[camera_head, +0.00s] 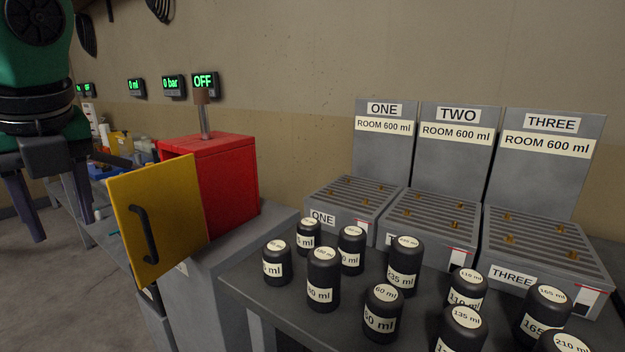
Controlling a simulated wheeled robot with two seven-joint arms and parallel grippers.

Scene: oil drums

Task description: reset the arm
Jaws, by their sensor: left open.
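My left gripper (52,205) hangs at the left edge of the head view, its two dark fingers pointing down and spread apart with nothing between them. The green and black arm above it comes in from the upper left. The gripper is to the left of the yellow door (180,215), apart from it in the picture. My right gripper is not in view.
The yellow door stands open on a red box (228,180). Several labelled black drums (323,280) stand on a dark table at the front right. Behind them are three slatted grey stations, ONE (383,155), TWO (455,165) and THREE (540,175). Floor shows at lower left.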

